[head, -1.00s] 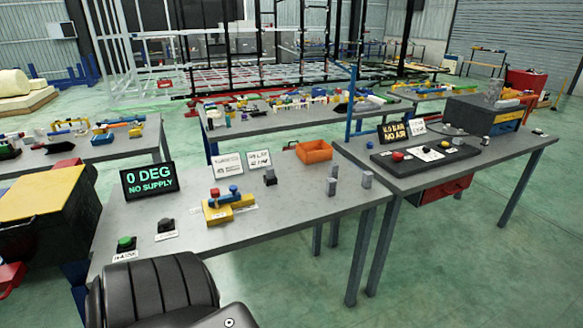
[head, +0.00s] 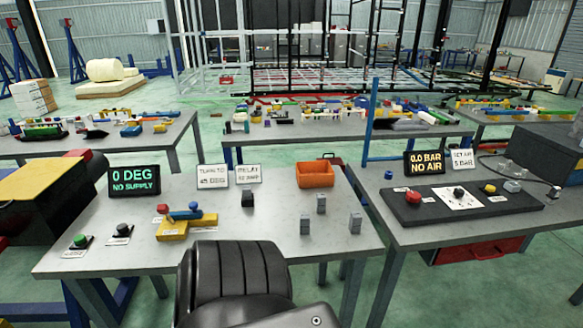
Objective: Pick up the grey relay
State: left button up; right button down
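Three small upright grey blocks stand on the right part of the near workbench: a back one (head: 321,204), a front left one (head: 305,225) and a front right one (head: 355,222). They look alike at this size, and I cannot tell which is the relay. A black socket-like block (head: 247,199) stands left of them, before a white card (head: 249,174) that seems to read RELAY. Neither gripper shows. A black ribbed part of my own body rises at the bottom middle, left of the grey blocks and apart from them in the picture.
An orange bin (head: 315,175) stands behind the grey blocks. A yellow fixture (head: 186,224), a 0 DEG display (head: 134,180) and a green button (head: 80,241) are on the left. A second bench (head: 425,236) with a black control panel (head: 415,209) stands at right.

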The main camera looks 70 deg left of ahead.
aim_at(247, 188)
jog(key=i, duration=2.15)
jog(key=u, duration=3)
